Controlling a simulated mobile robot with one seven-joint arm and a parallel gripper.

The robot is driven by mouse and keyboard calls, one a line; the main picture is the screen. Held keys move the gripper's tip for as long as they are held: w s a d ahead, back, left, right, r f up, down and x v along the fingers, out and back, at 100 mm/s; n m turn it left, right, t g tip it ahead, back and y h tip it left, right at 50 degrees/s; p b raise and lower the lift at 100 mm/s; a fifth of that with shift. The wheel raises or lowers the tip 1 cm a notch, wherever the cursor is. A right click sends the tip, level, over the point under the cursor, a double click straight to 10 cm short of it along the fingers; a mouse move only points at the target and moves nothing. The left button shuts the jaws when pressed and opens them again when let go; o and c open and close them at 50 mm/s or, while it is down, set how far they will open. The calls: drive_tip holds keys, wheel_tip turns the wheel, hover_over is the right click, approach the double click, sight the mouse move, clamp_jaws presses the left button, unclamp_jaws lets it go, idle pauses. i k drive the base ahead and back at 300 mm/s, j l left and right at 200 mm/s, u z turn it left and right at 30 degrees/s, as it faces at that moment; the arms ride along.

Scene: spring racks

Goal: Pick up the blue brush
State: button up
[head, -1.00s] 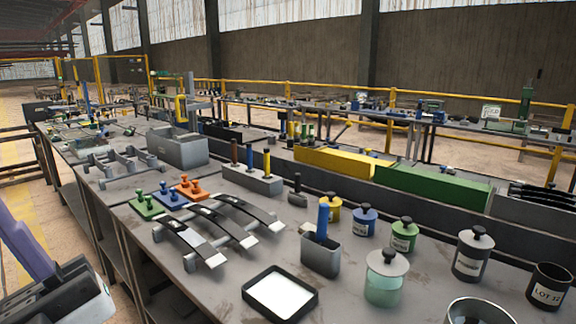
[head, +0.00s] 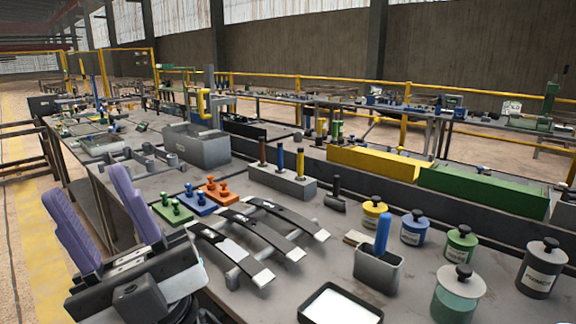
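A blue handle (head: 383,233) stands upright out of a small grey holder (head: 378,272) on the bench, right of centre; its lower end is hidden inside. Another blue handle (head: 280,161) stands between a brown one (head: 262,153) and a yellow one (head: 299,163) in a long grey block (head: 268,183) farther back. I cannot tell from the view which of the two is the brush. My gripper (head: 90,186) is at the lower left, its two purple fingers pointing up and spread apart with nothing between them. It is well left of both blue handles.
Curved dark leaf springs (head: 245,235) lie between my gripper and the grey holder. A white-filled tray (head: 340,306) is in front of the holder. Green, blue and orange knobbed plates (head: 197,203) lie behind the springs.

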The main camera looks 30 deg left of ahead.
sight(280, 170)
drive_tip(key=j+z, duration=0.25)
drive_tip(key=j, duration=1.45)
drive_tip(key=k+j+z, duration=0.1)
drive_tip(key=j, duration=0.6)
drive_tip(key=k+j, duration=0.1)
drive_tip(key=j, duration=0.55)
drive_tip(key=j+z, duration=0.05)
